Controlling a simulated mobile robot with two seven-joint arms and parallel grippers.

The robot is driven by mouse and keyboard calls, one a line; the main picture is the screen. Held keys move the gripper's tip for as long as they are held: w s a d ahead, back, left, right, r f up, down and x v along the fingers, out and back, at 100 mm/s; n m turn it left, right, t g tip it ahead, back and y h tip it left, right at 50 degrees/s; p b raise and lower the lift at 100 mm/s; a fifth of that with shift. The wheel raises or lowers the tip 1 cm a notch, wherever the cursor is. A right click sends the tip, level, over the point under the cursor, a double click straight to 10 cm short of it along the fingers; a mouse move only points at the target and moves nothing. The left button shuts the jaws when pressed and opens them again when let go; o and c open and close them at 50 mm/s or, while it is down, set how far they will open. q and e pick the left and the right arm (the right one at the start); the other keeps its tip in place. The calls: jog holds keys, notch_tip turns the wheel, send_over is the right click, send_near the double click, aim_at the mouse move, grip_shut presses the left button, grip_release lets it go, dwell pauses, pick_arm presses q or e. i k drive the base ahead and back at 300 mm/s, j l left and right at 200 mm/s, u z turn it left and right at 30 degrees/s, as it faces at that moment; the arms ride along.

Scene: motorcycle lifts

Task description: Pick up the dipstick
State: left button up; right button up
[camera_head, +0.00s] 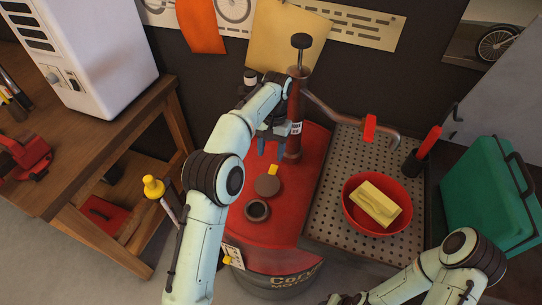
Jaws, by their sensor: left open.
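A small yellow piece (273,169) stands on the red drum lid, just below my left gripper; it may be the dipstick's grip, but I cannot tell for sure. No stick shows below it. My left gripper (270,148) is open above the drum, its blue fingers pointing down, close to the red pump and apart from the yellow piece. I cannot see anything between the fingers. My right arm shows at the lower right, with its gripper outside the picture.
The tall red pump (295,110) rises beside my left gripper, its grey spout reaching right. A round cap (267,185) and a dark ring (257,210) lie on the drum lid (300,205). A red bowl (377,230) holds a yellow sponge (375,203) on a perforated plate.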

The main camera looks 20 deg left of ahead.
aim_at(154, 189)
jog(key=k, duration=1.05)
